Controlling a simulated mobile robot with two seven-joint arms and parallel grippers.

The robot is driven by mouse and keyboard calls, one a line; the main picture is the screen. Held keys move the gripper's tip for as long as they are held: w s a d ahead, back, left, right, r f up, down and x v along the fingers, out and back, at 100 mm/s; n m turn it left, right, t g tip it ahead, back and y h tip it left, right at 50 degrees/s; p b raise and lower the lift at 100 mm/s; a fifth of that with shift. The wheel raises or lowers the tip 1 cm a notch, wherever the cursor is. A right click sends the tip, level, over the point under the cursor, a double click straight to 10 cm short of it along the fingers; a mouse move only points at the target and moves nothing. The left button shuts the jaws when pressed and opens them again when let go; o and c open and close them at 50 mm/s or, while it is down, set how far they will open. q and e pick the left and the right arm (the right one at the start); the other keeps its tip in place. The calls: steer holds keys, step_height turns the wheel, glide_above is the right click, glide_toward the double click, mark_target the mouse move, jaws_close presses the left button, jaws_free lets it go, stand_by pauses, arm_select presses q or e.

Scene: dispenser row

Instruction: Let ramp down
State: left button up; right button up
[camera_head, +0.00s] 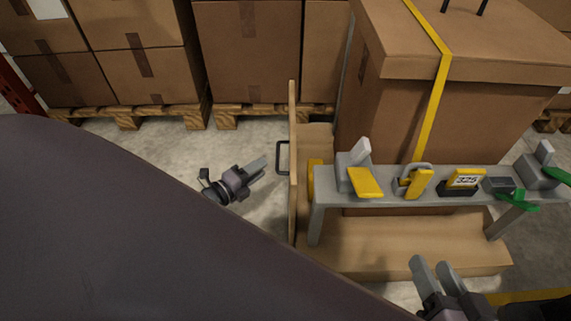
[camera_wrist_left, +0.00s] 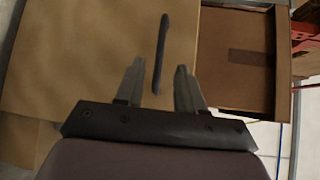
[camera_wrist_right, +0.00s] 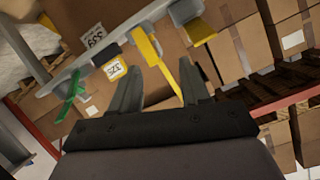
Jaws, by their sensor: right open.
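The ramp (camera_head: 292,190) is an upright wooden panel seen nearly edge-on in the head view, left of the pallet base. A black handle (camera_head: 278,157) sticks out from its left face. My left gripper (camera_head: 257,168) is just left of the handle, pointing at it. In the left wrist view the ramp's face (camera_wrist_left: 80,50) fills the left, and the dark handle (camera_wrist_left: 161,50) appears between the spread, empty fingers (camera_wrist_left: 158,72). My right gripper (camera_head: 436,268) is open and empty, low in front of the base; its fingers also show in the right wrist view (camera_wrist_right: 165,80).
A grey bench (camera_head: 330,188) carries yellow, grey and green dispensers, one labelled 325. A large strapped carton (camera_head: 400,110) stands behind it on the wooden base (camera_head: 400,255). Boxes on pallets (camera_head: 125,115) line the back. Concrete floor left of the ramp is clear.

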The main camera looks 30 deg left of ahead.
arm_select(q)
steer(key=r+b+x, duration=0.1)
steer(key=b+x, duration=0.1)
steer(key=x, duration=0.4)
steer(key=shift+w+f+b, duration=0.35)
steer(key=shift+f+b, duration=0.05)
steer(key=shift+f, duration=0.15)
arm_select(e)
steer(key=shift+s+d+f+n+t+h, duration=0.1)
steer(key=shift+d+n+t+h, duration=0.15)
steer(key=shift+d, duration=0.25)
steer(key=shift+s+d+n+t+h, duration=0.1)
steer(key=shift+d+n+t, duration=0.05)
steer(key=shift+d+t, duration=0.25)
arm_select(q)
steer(key=shift+d, duration=0.15)
steer(key=shift+c, duration=0.3)
jaws_close()
